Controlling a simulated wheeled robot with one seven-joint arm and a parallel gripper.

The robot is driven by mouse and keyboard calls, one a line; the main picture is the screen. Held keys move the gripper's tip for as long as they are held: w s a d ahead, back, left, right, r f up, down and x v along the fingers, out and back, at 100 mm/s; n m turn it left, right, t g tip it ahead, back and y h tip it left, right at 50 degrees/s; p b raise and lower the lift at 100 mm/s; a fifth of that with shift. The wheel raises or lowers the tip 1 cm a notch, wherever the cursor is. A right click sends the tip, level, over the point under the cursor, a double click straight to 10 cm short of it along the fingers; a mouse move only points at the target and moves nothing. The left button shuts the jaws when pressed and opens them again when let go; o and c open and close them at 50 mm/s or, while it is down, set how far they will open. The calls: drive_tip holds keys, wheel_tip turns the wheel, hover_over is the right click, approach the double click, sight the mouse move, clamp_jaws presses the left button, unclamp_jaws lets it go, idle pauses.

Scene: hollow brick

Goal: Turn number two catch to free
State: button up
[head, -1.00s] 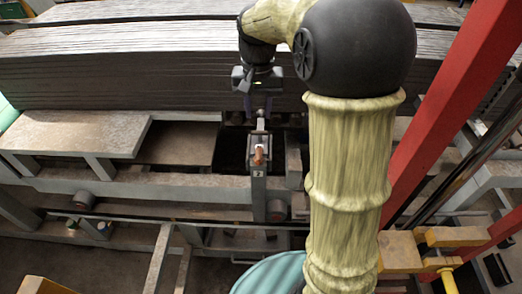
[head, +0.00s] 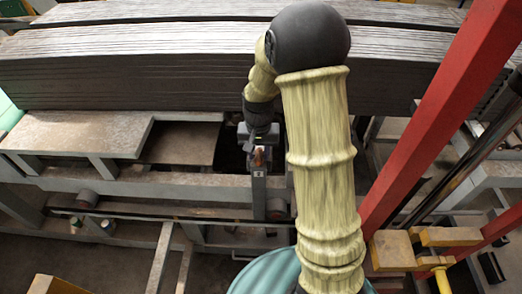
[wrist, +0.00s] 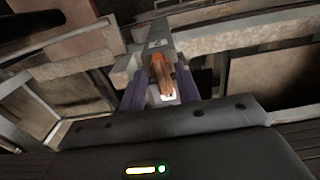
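The number two catch is an orange-brown lever (head: 258,158) on top of a grey post (head: 259,188) with a small number plate. In the wrist view the orange lever (wrist: 159,73) stands in a grey bracket, with a pale patch at its near end and the number plate (wrist: 157,44) beyond. My gripper (wrist: 160,88) has its two purple fingers apart, one on each side of the lever and bracket. I see no clear contact. In the head view my wrist is directly over the post and hides the fingers.
A thick stack of grey sheets (head: 150,70) lies behind the post. A grey rail (head: 170,190) runs to the left, with a flat brown plate (head: 75,132) above it. A red beam (head: 430,120) slants at the right, near my arm.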

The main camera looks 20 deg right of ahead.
drive_tip(key=shift+f, duration=0.2)
drive_tip(key=shift+c, duration=0.2)
clamp_jaws()
drive_tip(key=shift+d, duration=0.1)
